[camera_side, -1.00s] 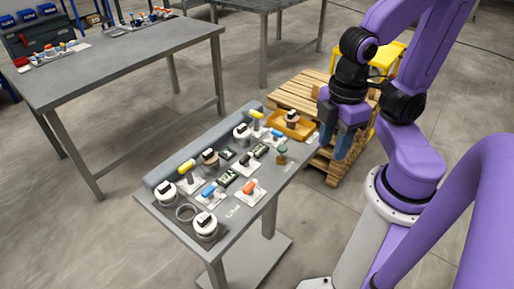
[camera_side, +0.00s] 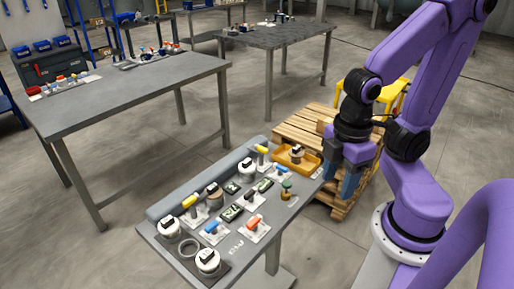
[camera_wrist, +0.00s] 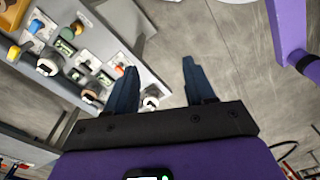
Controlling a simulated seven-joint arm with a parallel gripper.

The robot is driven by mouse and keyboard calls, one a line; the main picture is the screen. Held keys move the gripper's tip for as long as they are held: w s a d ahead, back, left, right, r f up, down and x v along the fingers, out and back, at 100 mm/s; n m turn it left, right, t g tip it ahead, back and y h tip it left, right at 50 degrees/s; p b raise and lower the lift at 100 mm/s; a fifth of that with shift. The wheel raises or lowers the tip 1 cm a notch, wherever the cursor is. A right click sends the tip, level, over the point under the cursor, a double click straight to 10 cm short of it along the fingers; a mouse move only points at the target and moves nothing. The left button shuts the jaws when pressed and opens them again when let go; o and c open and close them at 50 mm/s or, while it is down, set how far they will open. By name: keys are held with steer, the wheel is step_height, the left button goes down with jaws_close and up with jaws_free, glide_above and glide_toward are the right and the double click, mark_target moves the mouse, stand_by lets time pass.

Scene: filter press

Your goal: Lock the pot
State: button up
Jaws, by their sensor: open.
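Several round white units with black tops stand on the narrow workbench (camera_side: 236,240); I cannot tell which is the pot. One white unit (camera_side: 169,229) is at the left end, another (camera_side: 208,263) at the front on a dark mat, and a third (camera_side: 247,173) further back. A brown unit with a black top (camera_side: 215,197) stands between them. My gripper (camera_side: 340,182) is open and empty off the bench's right end, fingers pointing down. In the wrist view my gripper (camera_wrist: 160,63) shows two dark blue fingers apart, with bare floor and the bench edge beyond.
Yellow, orange and blue handles on white plates crowd the bench. A dark ring (camera_side: 188,248) lies near the left end. An orange tray (camera_side: 311,160) holds a brown item. A wooden pallet (camera_side: 296,122) stands behind. Grey tables (camera_side: 140,85) are further back.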

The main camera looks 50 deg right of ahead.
steer(key=o, duration=0.4)
steer(key=shift+w+a, duration=0.1)
steer(key=shift+w, duration=0.15)
steer(key=shift+o, duration=0.2)
steer(key=w+a+r+m, duration=0.1)
steer(key=w+a+m, duration=0.1)
steer(key=w+m, duration=0.6)
steer(key=m, duration=2.3)
glide_above(261, 147)
step_height(261, 147, down, 3)
step_height(261, 147, down, 17)
steer(key=shift+f, duration=0.1)
steer(key=shift+c, duration=0.3)
steer(key=c, duration=1)
